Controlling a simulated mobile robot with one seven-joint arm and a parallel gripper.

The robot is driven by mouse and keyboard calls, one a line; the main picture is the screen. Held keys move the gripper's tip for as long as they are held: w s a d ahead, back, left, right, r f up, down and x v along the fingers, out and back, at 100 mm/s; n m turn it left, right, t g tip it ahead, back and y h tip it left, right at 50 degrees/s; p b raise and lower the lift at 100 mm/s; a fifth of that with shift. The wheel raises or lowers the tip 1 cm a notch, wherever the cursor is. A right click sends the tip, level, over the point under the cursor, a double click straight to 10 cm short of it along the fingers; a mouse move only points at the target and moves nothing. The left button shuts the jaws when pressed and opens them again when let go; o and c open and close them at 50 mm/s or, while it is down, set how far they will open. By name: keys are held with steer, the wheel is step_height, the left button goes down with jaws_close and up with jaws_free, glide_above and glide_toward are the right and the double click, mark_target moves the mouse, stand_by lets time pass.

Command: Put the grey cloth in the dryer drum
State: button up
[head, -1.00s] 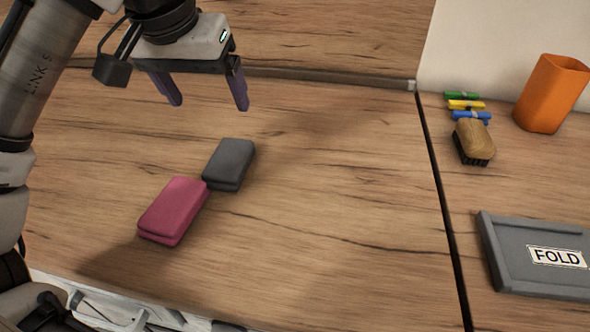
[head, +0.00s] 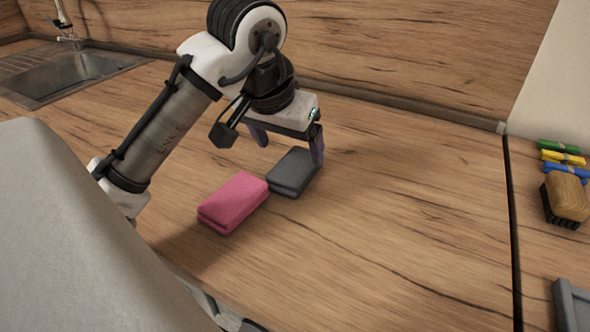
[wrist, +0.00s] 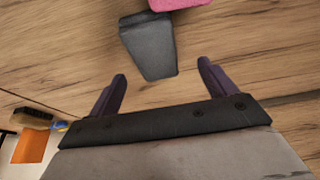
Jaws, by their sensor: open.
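The grey cloth (head: 293,172) lies folded on the wooden counter, with a pink folded cloth close to its left. It also shows in the wrist view (wrist: 150,47), ahead of the fingertips and roughly between their lines. My gripper (head: 290,148) is open and empty, just behind and above the grey cloth; its two purple fingers also show in the wrist view (wrist: 162,80). In the head view one finger stands beside the cloth's right end; I cannot tell whether it touches. The dryer drum is not in view.
The pink cloth (head: 233,203) lies beside the grey one. A sink (head: 75,72) is at the far left. At right are a wooden brush (head: 566,197), coloured clips (head: 562,158) and a grey tray edge (head: 572,305). The counter right of the cloths is clear.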

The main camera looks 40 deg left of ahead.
mark_target(296, 162)
steer(key=shift+d+x, duration=0.15)
steer(key=shift+x, duration=1.05)
steer(key=shift+d+x, duration=0.15)
steer(key=shift+x, duration=1.05)
steer(key=shift+f, duration=0.15)
steer(key=c, duration=1.1)
steer(key=shift+c, duration=0.2)
